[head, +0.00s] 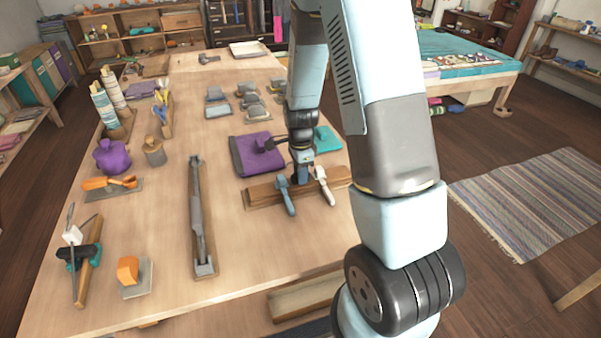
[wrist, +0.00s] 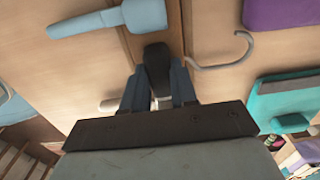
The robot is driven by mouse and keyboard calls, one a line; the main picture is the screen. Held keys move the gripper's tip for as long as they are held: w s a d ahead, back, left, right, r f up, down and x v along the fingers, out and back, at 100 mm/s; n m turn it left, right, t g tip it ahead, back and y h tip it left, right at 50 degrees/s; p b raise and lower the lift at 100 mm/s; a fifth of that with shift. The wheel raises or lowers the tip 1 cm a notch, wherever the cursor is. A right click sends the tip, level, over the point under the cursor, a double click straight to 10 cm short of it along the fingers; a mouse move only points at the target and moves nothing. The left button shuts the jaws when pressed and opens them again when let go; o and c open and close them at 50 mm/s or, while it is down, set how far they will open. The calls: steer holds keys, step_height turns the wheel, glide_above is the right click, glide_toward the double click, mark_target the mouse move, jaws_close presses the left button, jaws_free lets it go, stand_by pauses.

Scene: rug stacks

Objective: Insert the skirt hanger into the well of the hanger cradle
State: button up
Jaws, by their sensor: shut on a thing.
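The skirt hanger (head: 262,193) is a long brown wooden bar with a blue clip (head: 288,196) and a white clip (head: 325,187). In the wrist view its bar (wrist: 174,22) runs away from me, with the blue clip (wrist: 105,20) to the left and a grey hook (wrist: 222,65) to the right. My gripper (wrist: 158,92) is shut on the hanger's middle, at a dark block between the fingers. I cannot tell whether the bar touches the table. A wooden trough (head: 300,298) at the table's front edge looks like the hanger cradle; my arm hides its right end.
A purple folded cloth (head: 247,155) and a teal one (head: 326,138) lie just beyond the hanger. A long grey piece on a wooden board (head: 201,235) lies to the left. Bare table (head: 250,240) separates the hanger from the trough.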

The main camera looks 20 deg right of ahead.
steer(key=o, duration=1.1)
steer(key=shift+c, duration=0.2)
step_height(320, 180, up, 14)
steer(key=s+r+n+t, duration=0.5)
steer(key=s+r+n, duration=1.3)
steer(key=s+r, duration=0.3)
steer(key=shift+s+t, duration=0.3)
steer(key=shift+s, duration=0.65)
